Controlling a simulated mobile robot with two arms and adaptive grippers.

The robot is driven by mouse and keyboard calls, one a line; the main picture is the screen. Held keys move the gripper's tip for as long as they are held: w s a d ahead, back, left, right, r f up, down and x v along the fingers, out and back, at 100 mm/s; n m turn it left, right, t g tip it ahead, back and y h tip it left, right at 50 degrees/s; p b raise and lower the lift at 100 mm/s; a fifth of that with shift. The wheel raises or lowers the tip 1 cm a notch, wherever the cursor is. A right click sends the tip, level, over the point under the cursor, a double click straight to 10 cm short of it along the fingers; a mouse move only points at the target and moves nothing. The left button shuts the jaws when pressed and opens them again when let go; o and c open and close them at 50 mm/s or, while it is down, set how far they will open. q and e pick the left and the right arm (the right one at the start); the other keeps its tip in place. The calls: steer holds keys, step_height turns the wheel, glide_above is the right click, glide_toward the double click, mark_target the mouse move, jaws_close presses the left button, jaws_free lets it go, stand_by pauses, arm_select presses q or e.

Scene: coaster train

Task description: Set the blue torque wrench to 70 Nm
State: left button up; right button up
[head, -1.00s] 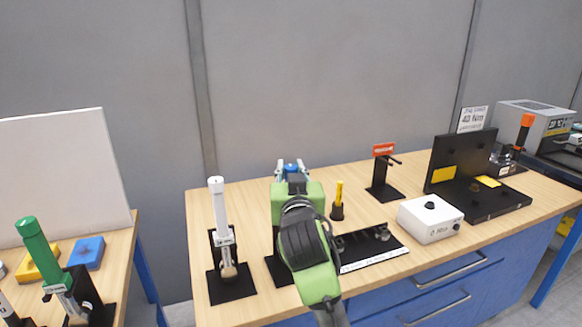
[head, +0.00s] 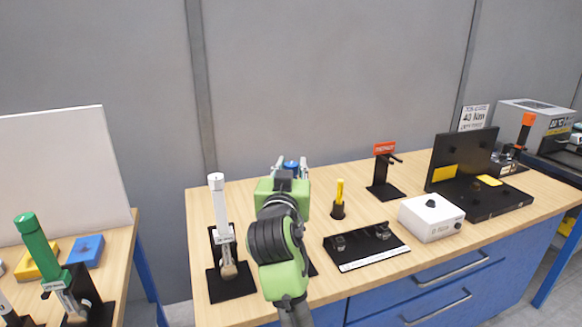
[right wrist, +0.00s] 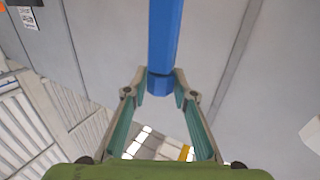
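My right gripper (head: 291,168) is over the bench, at the top of the blue torque wrench (head: 291,164). Only a bit of the wrench's blue top shows in the head view, between the two fingers; my arm hides the rest. In the right wrist view the wrench's blue handle (right wrist: 165,40) runs down to a narrower blue end between the fingertips (right wrist: 161,84). The fingers appear shut on this end, one on each side. The scale and its setting cannot be seen. My left gripper is not in view.
A white wrench (head: 219,205) stands left of my right arm. A yellow-handled tool (head: 339,195), a black tray (head: 367,248) and a white box (head: 432,217) are to the right. A green wrench (head: 37,243) stands on the left table.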

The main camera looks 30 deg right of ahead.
mark_target(291, 164)
steer(key=shift+o, duration=0.7)
steer(key=shift+d, duration=0.1)
steer(key=shift+r, duration=0.15)
step_height(291, 164, up, 10)
steer(key=shift+f, duration=0.2)
